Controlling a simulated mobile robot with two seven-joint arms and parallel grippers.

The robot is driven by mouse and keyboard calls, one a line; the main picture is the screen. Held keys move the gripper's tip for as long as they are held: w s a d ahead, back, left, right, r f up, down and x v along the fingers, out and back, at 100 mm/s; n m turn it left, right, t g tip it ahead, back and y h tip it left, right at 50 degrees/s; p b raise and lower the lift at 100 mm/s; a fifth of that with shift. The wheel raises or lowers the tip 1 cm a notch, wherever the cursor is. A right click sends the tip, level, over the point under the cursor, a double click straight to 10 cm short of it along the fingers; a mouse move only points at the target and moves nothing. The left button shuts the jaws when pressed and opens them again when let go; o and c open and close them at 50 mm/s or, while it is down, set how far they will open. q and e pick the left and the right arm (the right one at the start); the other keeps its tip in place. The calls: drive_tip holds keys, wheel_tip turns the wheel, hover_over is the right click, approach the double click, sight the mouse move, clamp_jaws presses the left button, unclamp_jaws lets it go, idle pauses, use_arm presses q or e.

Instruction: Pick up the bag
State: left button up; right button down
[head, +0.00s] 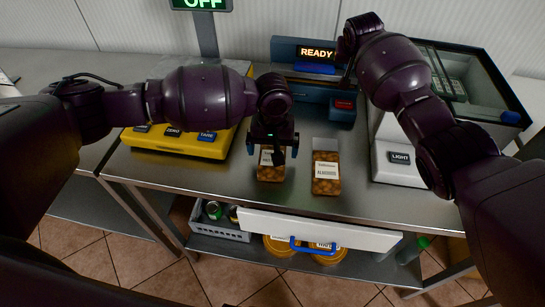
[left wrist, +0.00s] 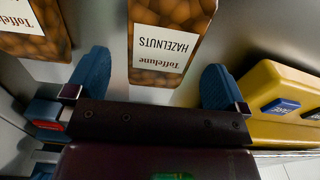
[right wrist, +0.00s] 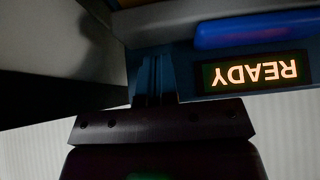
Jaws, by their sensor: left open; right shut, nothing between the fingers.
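A brown bag of nuts with a white label reading HAZELNUTS (head: 270,173) lies on the metal counter (head: 230,190). It also shows in the left wrist view (left wrist: 168,40). My left gripper (head: 275,150) is open above this bag and partly covers it in the head view. In the left wrist view its blue fingers (left wrist: 156,85) are on either side of the bag's near end, apart from it. A second, similar bag (head: 326,175) lies to the right. My right gripper (right wrist: 155,75) is shut and empty near the blue machine with the READY display (right wrist: 255,73).
A yellow scale (head: 185,142) stands left of the bags. The blue READY machine (head: 310,80) is behind them, and a white unit marked LIGHT (head: 398,170) is at right. A white drawer front with a blue handle (head: 310,247) is below the counter edge.

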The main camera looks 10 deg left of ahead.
use_arm(q)
drive_tip(key=shift+f, duration=1.5)
drive_tip(key=c, duration=1)
drive_tip(key=r, duration=1)
drive_tip(key=shift+d, duration=0.35)
drive_tip(key=w, duration=0.2)
drive_tip(key=w+d, duration=0.1)
drive_tip(key=w, duration=0.1)
drive_tip(key=shift+f, duration=0.1)
drive_tip(key=w, duration=0.1)
drive_tip(key=w+a+f, duration=0.1)
drive_tip(key=w, duration=0.2)
drive_tip(key=shift+a+f, duration=0.15)
drive_tip(key=shift+a, duration=0.2)
drive_tip(key=shift+w+a+f+m, duration=0.1)
drive_tip(key=shift+w+m, duration=0.1)
drive_tip(key=shift+m, duration=0.4)
